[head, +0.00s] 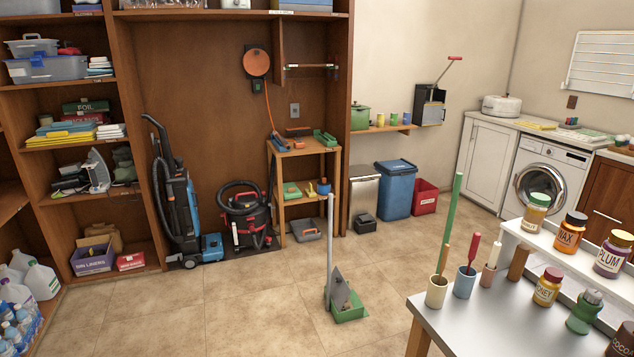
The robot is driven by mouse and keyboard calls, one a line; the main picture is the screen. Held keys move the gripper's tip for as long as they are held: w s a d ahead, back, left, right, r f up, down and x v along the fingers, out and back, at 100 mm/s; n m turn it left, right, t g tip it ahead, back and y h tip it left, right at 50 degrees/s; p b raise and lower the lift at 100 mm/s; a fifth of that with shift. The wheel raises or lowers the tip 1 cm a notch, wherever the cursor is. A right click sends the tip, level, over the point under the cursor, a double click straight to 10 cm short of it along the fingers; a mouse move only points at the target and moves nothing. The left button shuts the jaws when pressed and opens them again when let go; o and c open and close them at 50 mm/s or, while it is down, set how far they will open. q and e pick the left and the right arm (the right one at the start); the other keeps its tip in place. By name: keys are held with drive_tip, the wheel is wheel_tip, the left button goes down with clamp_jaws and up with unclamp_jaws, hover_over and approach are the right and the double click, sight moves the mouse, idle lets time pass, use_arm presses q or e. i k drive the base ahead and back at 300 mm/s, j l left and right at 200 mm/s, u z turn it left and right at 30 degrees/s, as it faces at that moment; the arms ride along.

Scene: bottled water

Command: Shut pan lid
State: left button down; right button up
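A long-handled dustpan (350,315) stands on the tiled floor near the middle of the head view. Its pan is green and its grey pole (330,235) rises upright. A grey triangular plate (337,284), which looks like the pan's lid, stands steeply tilted up above the green pan. A small lighter piece sits beside the plate; I cannot tell what it is. Neither of my grippers is in view.
A table (470,319) with jars and cups stands at the front right. A blue upright vacuum (178,205) and a red canister vacuum (247,217) stand by the back shelving. Water bottles (17,325) are at the lower left. Floor around the dustpan is clear.

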sight(339, 291)
drive_tip(key=i+j+z, duration=0.45)
drive_tip(key=i+j, duration=0.25)
